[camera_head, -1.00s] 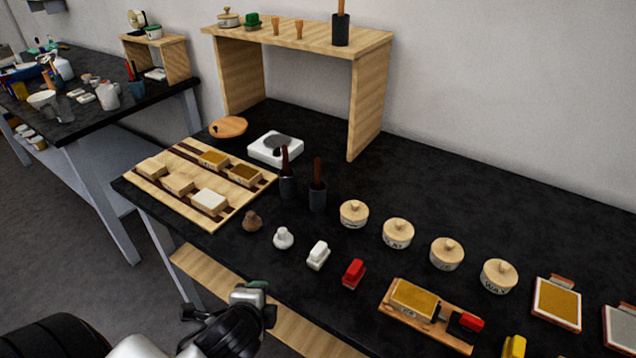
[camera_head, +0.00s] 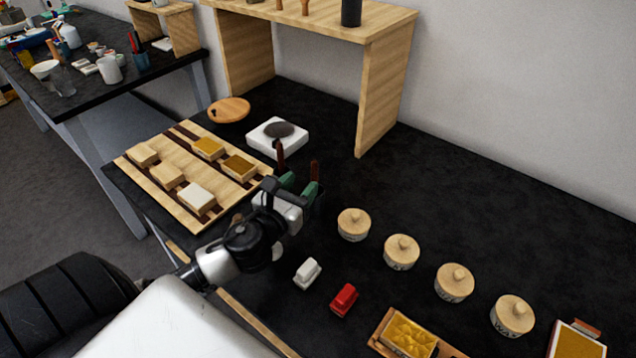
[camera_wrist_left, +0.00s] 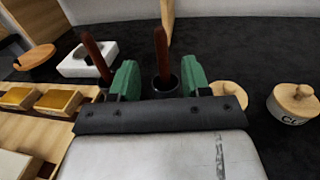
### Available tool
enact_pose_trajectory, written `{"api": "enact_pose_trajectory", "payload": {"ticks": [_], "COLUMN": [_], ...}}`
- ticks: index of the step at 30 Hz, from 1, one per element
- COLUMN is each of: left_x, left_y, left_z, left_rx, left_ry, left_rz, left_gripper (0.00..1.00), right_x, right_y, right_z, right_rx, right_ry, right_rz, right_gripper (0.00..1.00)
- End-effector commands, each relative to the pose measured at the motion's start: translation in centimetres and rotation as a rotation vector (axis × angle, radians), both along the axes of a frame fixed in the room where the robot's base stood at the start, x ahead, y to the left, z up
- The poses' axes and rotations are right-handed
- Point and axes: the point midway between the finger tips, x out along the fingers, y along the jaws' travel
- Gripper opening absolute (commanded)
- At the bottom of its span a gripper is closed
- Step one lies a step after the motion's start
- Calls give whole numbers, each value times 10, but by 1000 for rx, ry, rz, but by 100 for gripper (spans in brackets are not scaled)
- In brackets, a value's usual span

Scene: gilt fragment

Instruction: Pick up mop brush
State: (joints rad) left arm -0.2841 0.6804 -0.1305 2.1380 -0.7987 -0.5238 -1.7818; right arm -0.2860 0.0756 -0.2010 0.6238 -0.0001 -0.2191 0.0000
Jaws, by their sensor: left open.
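Two brushes with dark red-brown handles stand upright in dark cups. In the head view, one handle (camera_head: 281,153) rises behind my left gripper and the other handle (camera_head: 314,169) rises at its right finger. My left gripper (camera_head: 298,188) is open with green fingertips and hides most of both cups. In the left wrist view, the right brush's handle (camera_wrist_left: 161,55) shows in the gap between the open fingers (camera_wrist_left: 159,80), with its cup (camera_wrist_left: 165,86) below. The other handle (camera_wrist_left: 96,55) is outside the left finger. The bristles are hidden. My right gripper is not in view.
A wooden board (camera_head: 218,172) with several blocks lies left of the gripper. Several lidded pots (camera_head: 402,252) line the right. A white item (camera_head: 307,273) and a red item (camera_head: 344,299) are in front. A wooden shelf (camera_head: 380,90) stands behind.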

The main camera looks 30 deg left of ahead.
Motion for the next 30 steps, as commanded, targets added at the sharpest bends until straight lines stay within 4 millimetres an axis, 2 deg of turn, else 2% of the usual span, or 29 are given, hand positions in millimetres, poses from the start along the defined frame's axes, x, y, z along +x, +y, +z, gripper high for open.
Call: {"api": "enact_pose_trajectory", "payload": {"ticks": [3, 7, 11, 18, 27, 28, 30], "left_x": [18, 28, 40, 74, 80, 80, 80], "left_y": [2, 2, 2, 3, 4, 4, 4], "left_z": [2, 0, -1, -5, -7, -7, -7], "left_rx": [-1, -4, -7, -6, -5, -5, -5], "left_ry": [-1, 1, 0, 1, 3, 3, 3], "left_rz": [2, 2, 3, 3, 2, 2, 2], "left_gripper": [47, 47, 47, 47, 47, 46, 35], "right_x": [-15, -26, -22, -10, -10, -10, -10], "right_y": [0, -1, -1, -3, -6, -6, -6], "right_z": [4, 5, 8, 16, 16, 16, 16], "right_rx": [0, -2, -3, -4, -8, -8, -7], "right_ry": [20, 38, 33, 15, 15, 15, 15], "right_rz": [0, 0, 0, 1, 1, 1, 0], "right_gripper": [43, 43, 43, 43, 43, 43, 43]}}
